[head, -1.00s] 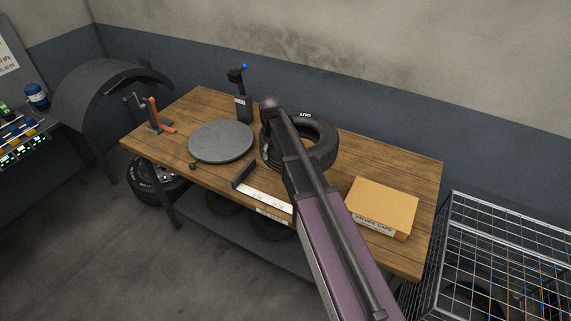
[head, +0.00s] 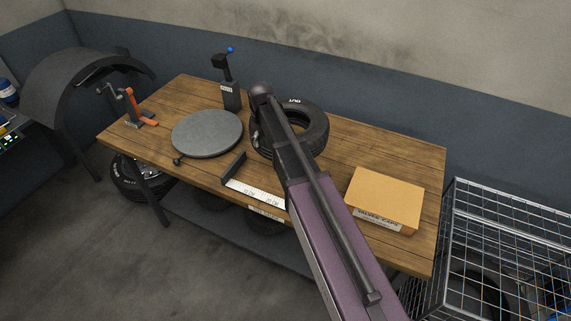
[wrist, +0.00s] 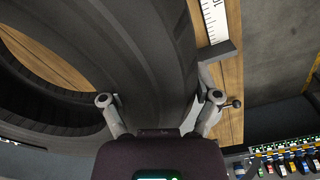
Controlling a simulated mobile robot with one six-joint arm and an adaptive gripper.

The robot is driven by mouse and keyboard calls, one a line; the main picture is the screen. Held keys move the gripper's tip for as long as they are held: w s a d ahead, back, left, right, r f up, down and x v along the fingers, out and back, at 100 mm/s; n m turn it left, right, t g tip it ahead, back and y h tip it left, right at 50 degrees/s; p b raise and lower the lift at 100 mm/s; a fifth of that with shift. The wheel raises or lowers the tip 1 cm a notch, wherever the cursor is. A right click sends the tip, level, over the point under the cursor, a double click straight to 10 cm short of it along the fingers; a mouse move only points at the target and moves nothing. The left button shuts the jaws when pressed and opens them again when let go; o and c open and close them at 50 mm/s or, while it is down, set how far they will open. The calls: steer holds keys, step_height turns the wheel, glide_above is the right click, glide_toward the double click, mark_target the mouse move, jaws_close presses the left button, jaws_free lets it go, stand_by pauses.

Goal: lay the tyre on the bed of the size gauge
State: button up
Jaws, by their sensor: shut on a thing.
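The black tyre (head: 312,127) is on the wooden workbench, right of centre, partly hidden behind my arm in the head view. In the wrist view the tyre (wrist: 145,50) fills the upper middle, with its wall between the two fingers of my gripper (wrist: 158,100).
A round grey turntable (head: 207,133) lies left of the tyre. A dark post with a blue knob (head: 230,82) stands behind. A cardboard box (head: 384,198) sits at the right. A wire cage (head: 495,240) stands beyond the bench's right end.

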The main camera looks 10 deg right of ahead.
steer(key=shift+w+a+f+b, duration=0.1)
steer(key=shift+w+f+b, duration=0.1)
steer(key=shift+f+b, duration=0.7)
steer(key=shift+w+f+b, duration=0.2)
steer(key=shift+f+b, duration=0.5)
steer(key=shift+f, duration=0.4)
steer(key=b, duration=0.6)
glide_above(266, 176)
step_height(266, 176, down, 6)
steer(key=shift+f, duration=0.15)
steer(key=shift+f+b, duration=1.8)
steer(key=shift+b, duration=0.2)
